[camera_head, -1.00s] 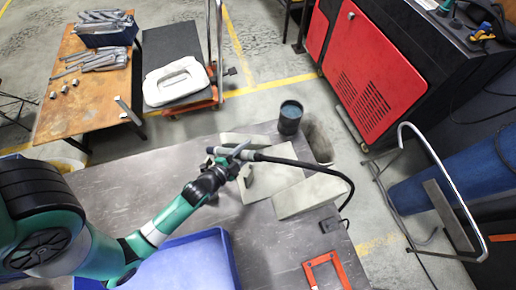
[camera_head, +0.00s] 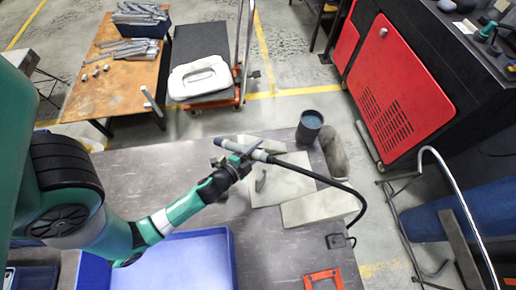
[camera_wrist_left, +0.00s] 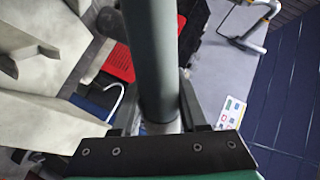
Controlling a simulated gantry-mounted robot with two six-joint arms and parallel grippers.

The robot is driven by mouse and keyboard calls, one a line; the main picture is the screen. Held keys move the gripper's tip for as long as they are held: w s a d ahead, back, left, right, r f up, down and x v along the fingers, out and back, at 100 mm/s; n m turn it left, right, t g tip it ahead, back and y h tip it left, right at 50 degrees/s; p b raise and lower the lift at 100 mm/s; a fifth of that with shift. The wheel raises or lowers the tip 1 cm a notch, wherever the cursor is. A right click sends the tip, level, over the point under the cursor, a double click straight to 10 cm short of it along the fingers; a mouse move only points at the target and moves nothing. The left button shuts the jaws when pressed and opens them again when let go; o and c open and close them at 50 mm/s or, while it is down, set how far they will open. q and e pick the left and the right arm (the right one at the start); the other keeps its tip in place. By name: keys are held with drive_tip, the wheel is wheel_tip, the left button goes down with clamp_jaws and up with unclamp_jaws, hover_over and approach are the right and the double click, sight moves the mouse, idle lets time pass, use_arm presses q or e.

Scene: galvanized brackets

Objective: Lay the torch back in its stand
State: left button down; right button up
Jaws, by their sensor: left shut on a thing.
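The torch (camera_head: 256,154) is a grey tube with a pale collar, and a black cable curves from its right end to the bench. In the left wrist view the torch (camera_wrist_left: 152,60) runs between the two fingers of my left gripper (camera_wrist_left: 158,118). No stand can be made out clearly; a small upright pale piece (camera_head: 261,181) shows just below the torch, and I cannot tell what it is. My right gripper is not in view.
Pale plates (camera_head: 318,207) lie on the metal bench. A dark blue cup (camera_head: 310,124) stands behind, a red frame (camera_head: 323,280) lies at the front, and a blue tray (camera_head: 233,262) sits near my left arm. The bench left of the plates is clear.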

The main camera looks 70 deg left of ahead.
use_arm(q)
wheel_tip(320, 180, down, 17)
drive_tip(key=b, duration=1.6)
drive_tip(key=shift+f+b, duration=0.3)
